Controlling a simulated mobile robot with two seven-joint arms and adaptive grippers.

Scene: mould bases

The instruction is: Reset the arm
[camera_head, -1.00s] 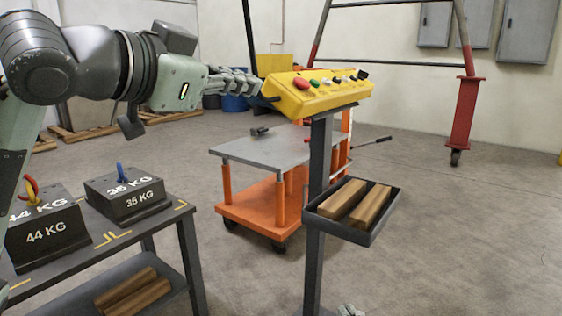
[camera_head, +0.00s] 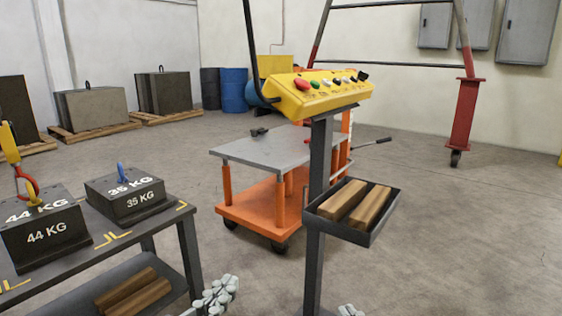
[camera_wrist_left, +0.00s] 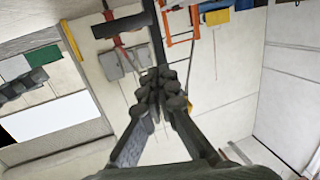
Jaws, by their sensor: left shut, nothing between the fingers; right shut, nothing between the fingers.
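My left gripper (camera_head: 218,294) shows at the bottom of the head view, low in front of the dark table and left of the post of the yellow control panel (camera_head: 318,95). It is shut and empty; its closed fingers also show in the left wrist view (camera_wrist_left: 163,88). My right gripper (camera_head: 350,310) shows only as a small tip at the bottom edge, right of the post, shut and with nothing seen in it. The rest of both arms is out of the head view.
The dark table (camera_head: 165,228) at left bears the 44 KG block (camera_head: 45,235) and 35 KG block (camera_head: 125,198). A tray (camera_head: 385,222) with wooden bars hangs on the post. An orange lift cart (camera_head: 258,205) stands behind. The floor at right is clear.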

